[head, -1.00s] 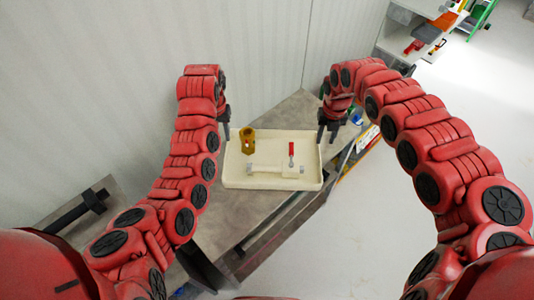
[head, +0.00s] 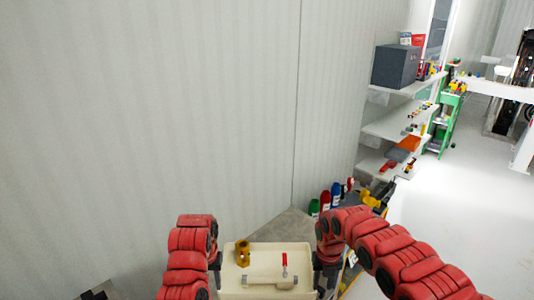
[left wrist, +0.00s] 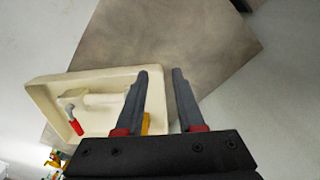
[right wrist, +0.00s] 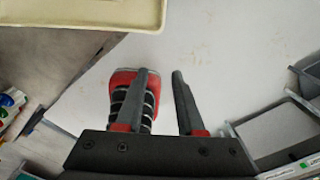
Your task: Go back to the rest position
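My left gripper (head: 216,262) points down at the left side of a cream tray in the head view. My right gripper (head: 325,276) points down at the tray's right side. In the right wrist view its fingers (right wrist: 163,75) are apart and empty. The cream tray (head: 300,256) sits on a grey table and holds a brass-coloured fitting (head: 242,252), a pale pipe-like part (head: 268,281) and a red-handled piece (head: 285,265).
The grey table (head: 285,228) stands against a corrugated wall (head: 230,120). Several coloured bottles (head: 325,203) are behind the right arm. Shelves with a dark box (head: 396,66) and small items stand at the back right. The floor at right is clear.

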